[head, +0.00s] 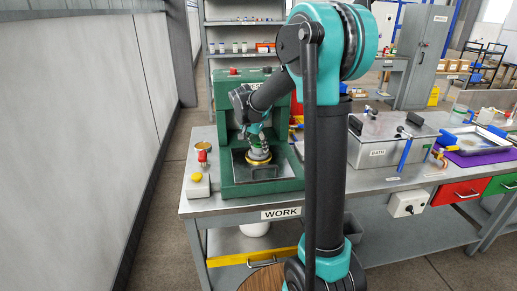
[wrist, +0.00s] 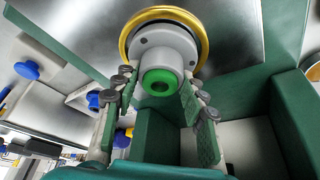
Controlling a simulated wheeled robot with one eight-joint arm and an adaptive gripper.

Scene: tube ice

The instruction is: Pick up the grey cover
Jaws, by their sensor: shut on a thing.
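The grey cover (wrist: 178,40) is a round light-grey piece with a green knob (wrist: 161,83) in the wrist view. A gold ring (wrist: 203,30) surrounds it; I cannot tell whether they are joined. My gripper (wrist: 160,88) has its green-padded fingers on either side of the knob and is shut on the cover. In the head view, my gripper (head: 258,148) points down inside the green press frame (head: 231,177), over the cover and gold ring (head: 259,161). These sit at or just above the metal plate; contact is unclear. The fingertips partly hide the cover's sides.
The frame's green walls stand close around my gripper. Left of it on the bench (head: 235,208) are a box with a red knob (head: 201,157) and a gold disc (head: 204,146). To the right is the metal bath (head: 365,155). A wall (head: 70,130) runs along the left.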

